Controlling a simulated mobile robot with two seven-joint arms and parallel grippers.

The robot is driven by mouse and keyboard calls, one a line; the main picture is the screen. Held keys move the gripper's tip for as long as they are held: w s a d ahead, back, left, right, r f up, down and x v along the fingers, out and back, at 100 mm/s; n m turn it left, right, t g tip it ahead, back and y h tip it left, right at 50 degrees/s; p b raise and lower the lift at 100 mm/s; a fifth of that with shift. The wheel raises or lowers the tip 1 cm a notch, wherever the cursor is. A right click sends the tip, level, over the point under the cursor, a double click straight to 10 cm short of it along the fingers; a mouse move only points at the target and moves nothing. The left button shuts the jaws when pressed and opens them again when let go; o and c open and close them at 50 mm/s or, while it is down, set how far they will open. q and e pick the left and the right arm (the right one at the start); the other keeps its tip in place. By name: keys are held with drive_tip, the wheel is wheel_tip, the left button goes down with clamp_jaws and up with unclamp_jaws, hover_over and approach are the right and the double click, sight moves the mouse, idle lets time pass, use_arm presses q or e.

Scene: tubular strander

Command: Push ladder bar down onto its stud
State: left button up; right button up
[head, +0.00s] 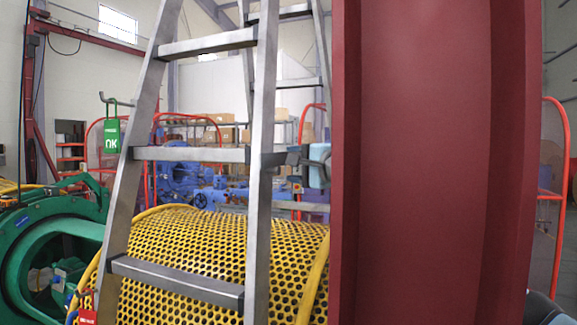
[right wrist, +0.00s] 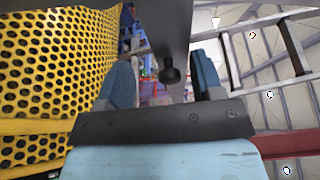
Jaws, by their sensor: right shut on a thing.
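A grey metal ladder (head: 262,100) stands in front of a yellow perforated guard in the head view. My right gripper (head: 285,158) is at the ladder's right-hand rail, at the height of a middle rung. In the right wrist view its blue finger pads (right wrist: 163,85) are on either side of a grey metal bar (right wrist: 160,25) with a black knob (right wrist: 170,72). The gripper is shut on this bar, which looks like part of the ladder. I cannot make out a stud. My left gripper is not in view.
A wide dark red column (head: 430,160) hides the right side and most of my right arm. The yellow perforated guard (head: 215,240) lies behind the ladder. Green machinery (head: 30,240) is at the left. A green OK tag (head: 111,136) hangs beside the ladder.

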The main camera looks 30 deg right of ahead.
drive_tip(key=b+v, duration=0.1)
drive_tip(key=v, duration=1)
drive_tip(key=shift+s+d, duration=0.25)
